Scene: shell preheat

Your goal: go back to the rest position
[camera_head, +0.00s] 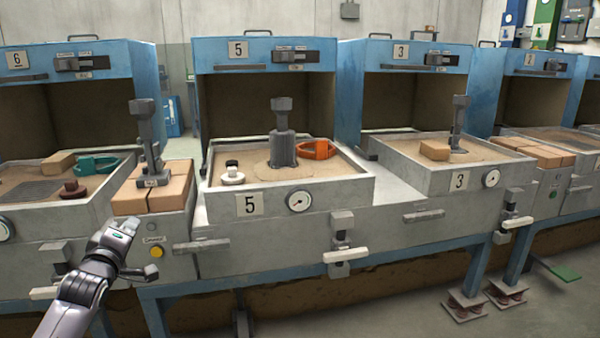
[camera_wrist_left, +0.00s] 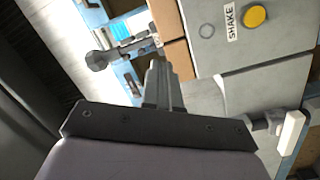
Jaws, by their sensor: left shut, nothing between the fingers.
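My left gripper (camera_head: 130,228) is in the lower left of the head view, in front of the grey bench with the yellow button. Its fingers are shut and hold nothing. In the left wrist view the closed fingers (camera_wrist_left: 160,85) point toward the bench front, apart from the tan blocks and the button panel marked SHAKE. My right gripper is not in view.
The yellow button (camera_head: 157,252) shows close to my left gripper. Tan blocks (camera_head: 170,192) lie above it. Station 5's sand tray (camera_head: 335,193) and its white-ended lever (camera_head: 345,255) are to the right. Station 3's tray (camera_head: 440,182) is farther right.

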